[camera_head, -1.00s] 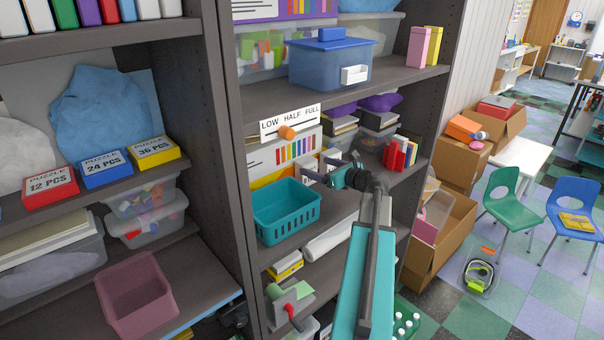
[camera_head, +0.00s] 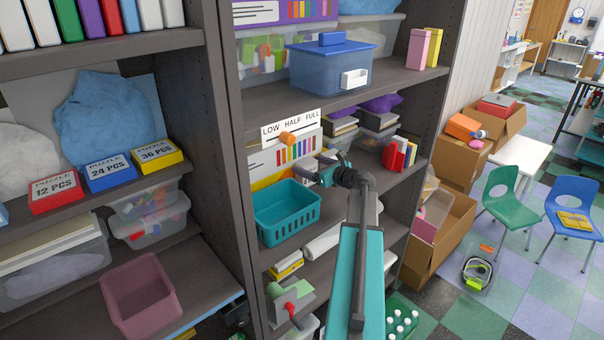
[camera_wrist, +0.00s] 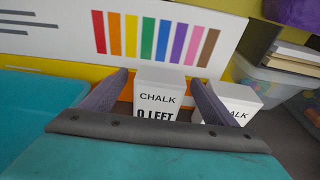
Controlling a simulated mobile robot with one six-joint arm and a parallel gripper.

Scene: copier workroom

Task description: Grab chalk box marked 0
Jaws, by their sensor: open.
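A white chalk box marked "CHALK 0 LEFT" (camera_wrist: 158,101) stands upright in the wrist view, its lower part hidden by my gripper body. My gripper (camera_wrist: 160,78) is open, with one dark finger on each side of this box; I cannot tell whether either finger touches it. A second white chalk box (camera_wrist: 240,96) stands just to the right, partly covered by the right finger. In the head view my gripper (camera_head: 322,178) reaches into the middle shelf, and the chalk boxes are mostly hidden behind it.
A teal basket (camera_head: 287,212) stands left of my gripper on the same shelf. A large crayon-striped box (camera_wrist: 160,35) is behind the chalk boxes. Clear bins (camera_wrist: 262,82) and red books (camera_head: 392,155) are to the right. The shelf above (camera_head: 275,98) limits headroom.

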